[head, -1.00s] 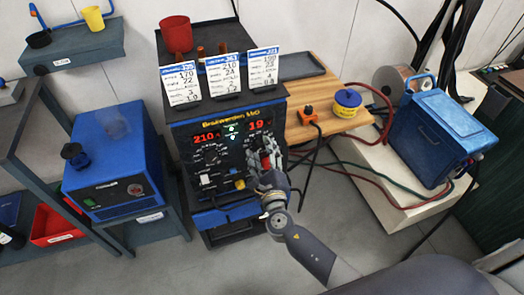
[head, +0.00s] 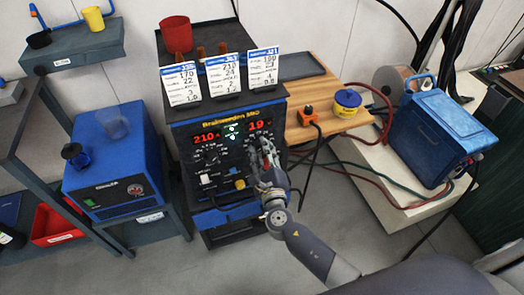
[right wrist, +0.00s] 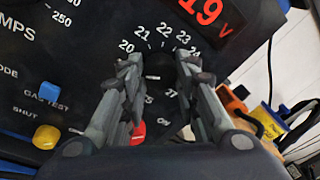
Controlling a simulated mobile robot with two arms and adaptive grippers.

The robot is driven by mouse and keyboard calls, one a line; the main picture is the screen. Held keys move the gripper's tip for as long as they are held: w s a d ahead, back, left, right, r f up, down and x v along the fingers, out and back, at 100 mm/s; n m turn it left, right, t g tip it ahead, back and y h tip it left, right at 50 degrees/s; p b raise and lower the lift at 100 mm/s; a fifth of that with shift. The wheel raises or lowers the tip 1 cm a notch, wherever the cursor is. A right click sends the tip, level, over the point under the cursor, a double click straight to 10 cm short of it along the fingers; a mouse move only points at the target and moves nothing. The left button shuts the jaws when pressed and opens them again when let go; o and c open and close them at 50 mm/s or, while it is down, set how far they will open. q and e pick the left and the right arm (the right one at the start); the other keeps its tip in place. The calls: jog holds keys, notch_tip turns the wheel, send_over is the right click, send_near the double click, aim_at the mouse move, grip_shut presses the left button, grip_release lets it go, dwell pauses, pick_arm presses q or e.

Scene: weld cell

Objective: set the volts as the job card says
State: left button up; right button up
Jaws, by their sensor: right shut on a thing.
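The welder (head: 222,150) has two red readouts: 210 on the left and 19 on the right. The right readout (right wrist: 208,12) shows 19 V in the right wrist view. Below it is the volts dial (right wrist: 163,42), with marks including 20 to 24. My right gripper (right wrist: 160,72) is at this dial, its fingers on either side of the dark volts knob (right wrist: 160,82), shut on it. The fingers hide part of the scale. In the head view my right gripper (head: 264,160) covers the knob. Three job cards (head: 229,75) stand on top; the middle one seems to read 210 and 24. My left gripper is out of view.
The amps dial (head: 210,157) is left of the volts dial. A yellow knob (right wrist: 46,137) and a blue button (right wrist: 49,91) are nearby on the panel. A red cup (head: 175,34) stands on top. A wooden bench (head: 318,92) with an orange clamp-like object (head: 306,115) is at right.

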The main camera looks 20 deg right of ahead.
jog(key=m, duration=0.3)
jog(key=shift+r+m+g+p, duration=0.1)
jog(key=shift+m+g+p, duration=0.2)
jog(key=shift+p, duration=0.1)
jog(key=m, duration=0.3)
jog(key=shift+y, duration=0.3)
jog(key=m, duration=0.3)
jog(key=shift+d+m+g+y, duration=0.1)
jog(key=shift+m+g+y, duration=0.2)
jog(key=shift+m+g, duration=0.1)
jog(key=shift+d+m+y+b, duration=0.1)
jog(key=shift+m+y+b, duration=0.5)
jog(key=shift+m, duration=3.4)
jog(key=shift+d+m+y+b, duration=0.15)
jog(key=shift+m+y, duration=0.85)
jog(key=shift+m, duration=3)
